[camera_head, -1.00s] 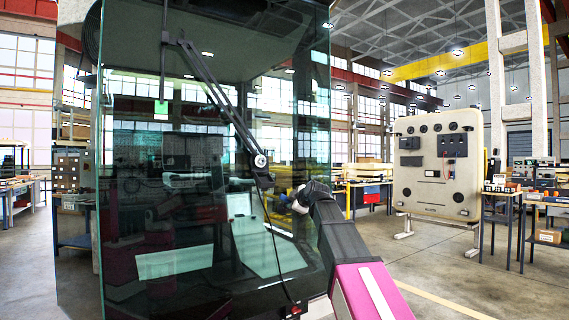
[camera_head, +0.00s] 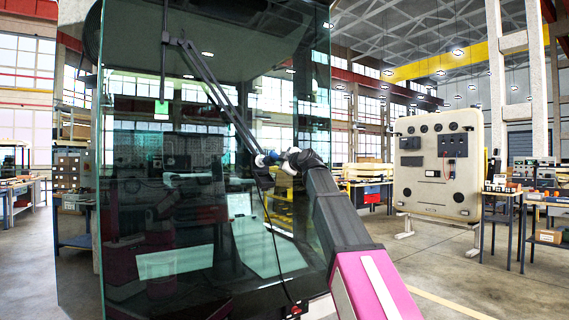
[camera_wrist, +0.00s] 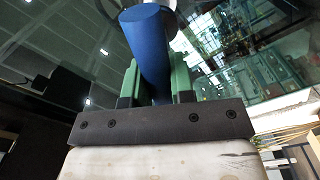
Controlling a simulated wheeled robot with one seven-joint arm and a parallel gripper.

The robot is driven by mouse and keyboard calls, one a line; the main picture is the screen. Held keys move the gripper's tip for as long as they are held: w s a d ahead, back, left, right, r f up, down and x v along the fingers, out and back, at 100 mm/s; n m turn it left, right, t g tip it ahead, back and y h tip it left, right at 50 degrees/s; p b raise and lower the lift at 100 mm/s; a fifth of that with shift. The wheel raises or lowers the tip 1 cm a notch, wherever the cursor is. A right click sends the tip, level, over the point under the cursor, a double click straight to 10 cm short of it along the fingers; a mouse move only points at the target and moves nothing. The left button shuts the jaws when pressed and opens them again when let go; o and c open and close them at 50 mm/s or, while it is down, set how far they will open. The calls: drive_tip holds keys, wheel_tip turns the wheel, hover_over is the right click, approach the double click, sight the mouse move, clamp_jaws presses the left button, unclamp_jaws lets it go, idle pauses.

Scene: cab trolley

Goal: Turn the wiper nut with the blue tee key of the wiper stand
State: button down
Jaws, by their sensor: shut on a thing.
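In the wrist view, the blue bar of the key (camera_wrist: 150,50) stands between the two green fingers of my gripper (camera_wrist: 157,82). My gripper (camera_head: 279,158) is shut on it. The key's far end meets a pale round part at the top of the wrist view, partly cut off. The wiper nut is hidden behind the key, so I cannot tell whether the key is fully seated on it.
The cab windscreen (camera_head: 150,215) stands close in front. A thin dark cable (camera_head: 272,240) hangs from the pivot down to a small red part. A beige panel on a stand (camera_head: 437,180) and workbenches stand well behind to the right.

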sight(274, 161)
drive_tip(key=shift+x, duration=1.85)
drive_tip(key=n, duration=1.5)
drive_tip(key=shift+x, duration=1.4)
